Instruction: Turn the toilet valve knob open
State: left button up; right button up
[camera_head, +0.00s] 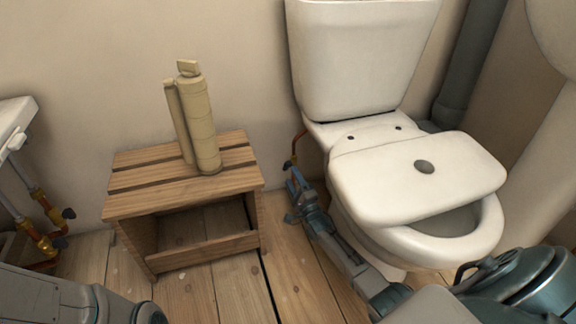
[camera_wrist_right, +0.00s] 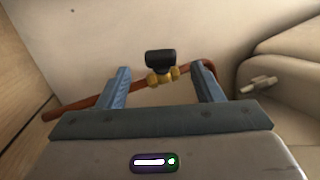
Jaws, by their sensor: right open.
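The toilet valve has a black knob (camera_wrist_right: 160,62) on a brass body (camera_wrist_right: 162,78), fitted to a copper pipe along the wall in the right wrist view. In the head view the valve (camera_head: 288,165) is small, low on the wall just left of the toilet (camera_head: 362,60). My right gripper (camera_head: 294,194) reaches in beside the toilet bowl, close to the valve. In the right wrist view its open fingers (camera_wrist_right: 160,72) appear on either side of the knob, with gaps both sides. Whether the knob lies fully between the fingertips I cannot tell. My left gripper is not in view.
A wooden slatted stool (camera_head: 183,190) with a beige canister (camera_head: 202,125) on it stands left of the right gripper. The toilet lid (camera_head: 415,180) lies skewed over the bowl close on the right. A sink edge with pipes (camera_head: 42,215) is at far left.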

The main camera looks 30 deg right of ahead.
jog(key=p+v, duration=0.1)
jog(key=v, duration=0.3)
jog(key=shift+s+a+f, duration=0.1)
jog(key=shift+s, duration=0.3)
